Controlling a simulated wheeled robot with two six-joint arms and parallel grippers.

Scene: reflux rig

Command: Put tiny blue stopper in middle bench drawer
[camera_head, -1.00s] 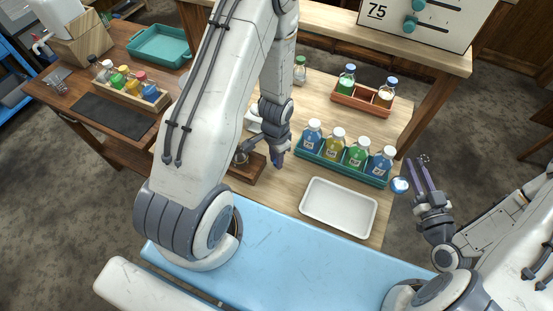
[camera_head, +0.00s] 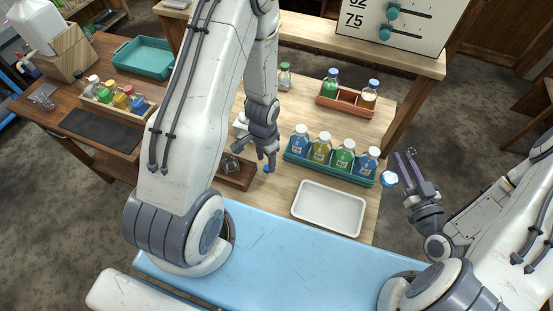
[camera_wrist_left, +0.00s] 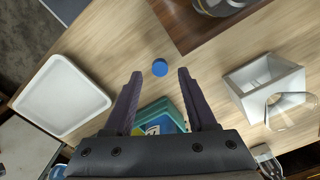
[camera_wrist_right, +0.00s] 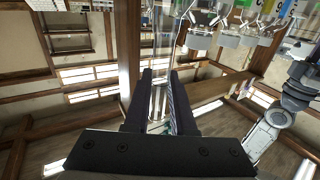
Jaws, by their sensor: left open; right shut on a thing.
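The tiny blue stopper (camera_wrist_left: 159,67) lies on the light wooden bench top, apart from both fingers. My left gripper (camera_wrist_left: 157,75) is open and empty, with its fingertips on either side of the stopper in the picture. In the head view the stopper (camera_head: 268,170) shows as a small blue spot by the fingertips of my left gripper (camera_head: 264,160). My right gripper (camera_head: 404,156), beyond the bench's right edge, is shut on a clear glass piece (camera_wrist_right: 163,45); a round blue-and-white part shows beside its fingers. I cannot make out the middle bench drawer.
A white tray (camera_head: 328,208) lies to the right of the stopper. A green rack (camera_head: 330,170) with several capped bottles stands behind it. A dark wooden base (camera_head: 236,181) lies on the left. A white open box (camera_wrist_left: 265,85) stands close to my left gripper.

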